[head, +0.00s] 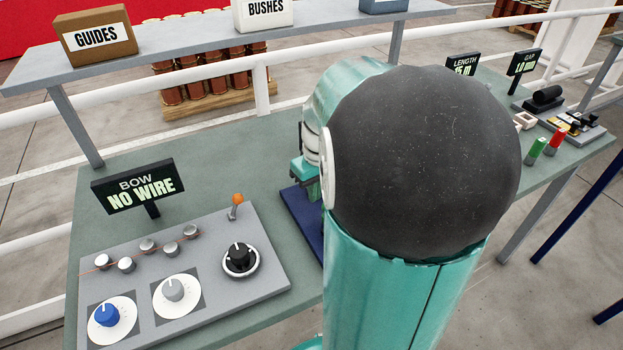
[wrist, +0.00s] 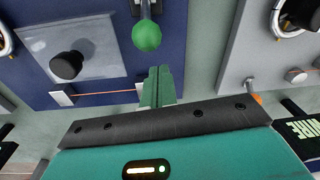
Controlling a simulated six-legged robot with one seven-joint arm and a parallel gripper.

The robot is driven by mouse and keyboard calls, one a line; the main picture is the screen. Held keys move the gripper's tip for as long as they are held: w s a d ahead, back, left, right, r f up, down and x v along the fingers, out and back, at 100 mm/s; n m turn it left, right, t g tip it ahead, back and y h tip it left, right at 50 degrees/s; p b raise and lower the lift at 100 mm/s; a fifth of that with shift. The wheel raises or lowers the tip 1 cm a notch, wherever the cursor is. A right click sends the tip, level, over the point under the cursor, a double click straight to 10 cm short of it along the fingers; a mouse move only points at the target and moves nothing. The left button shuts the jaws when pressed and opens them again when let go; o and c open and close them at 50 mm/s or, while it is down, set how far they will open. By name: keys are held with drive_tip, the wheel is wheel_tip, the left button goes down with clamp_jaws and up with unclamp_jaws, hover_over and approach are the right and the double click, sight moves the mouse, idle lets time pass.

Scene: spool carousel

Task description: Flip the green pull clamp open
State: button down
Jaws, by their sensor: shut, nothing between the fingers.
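The green pull clamp shows in the wrist view as a round green ball knob (wrist: 147,36) on a short grey stem at the top of the picture. The stem runs up to a mount on a dark blue panel (wrist: 100,15). My gripper (wrist: 158,72) has its green fingers shut together and empty. The fingertips appear just below the ball in the picture, with a small gap in view; depth between them is hard to tell. In the head view my own arm covers the clamp and the gripper's fingers.
The blue panel also carries a black knob (wrist: 66,65) on a clear plate and an orange wire. A grey panel (head: 210,265) with dials and an orange-tipped lever (head: 237,200) stands left, beside the NO WIRE sign (head: 138,188). A shelf with boxes runs behind.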

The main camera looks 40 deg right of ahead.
drive_tip(key=shift+s+a+r, duration=0.1)
drive_tip(key=shift+s+r, duration=0.05)
drive_tip(key=shift+s, duration=0.4)
drive_tip(key=shift+s+a+r, duration=0.1)
drive_tip(key=shift+s+r, duration=0.05)
drive_tip(key=shift+s, duration=0.4)
drive_tip(key=shift+w+d, duration=0.1)
drive_tip(key=shift+w, duration=0.05)
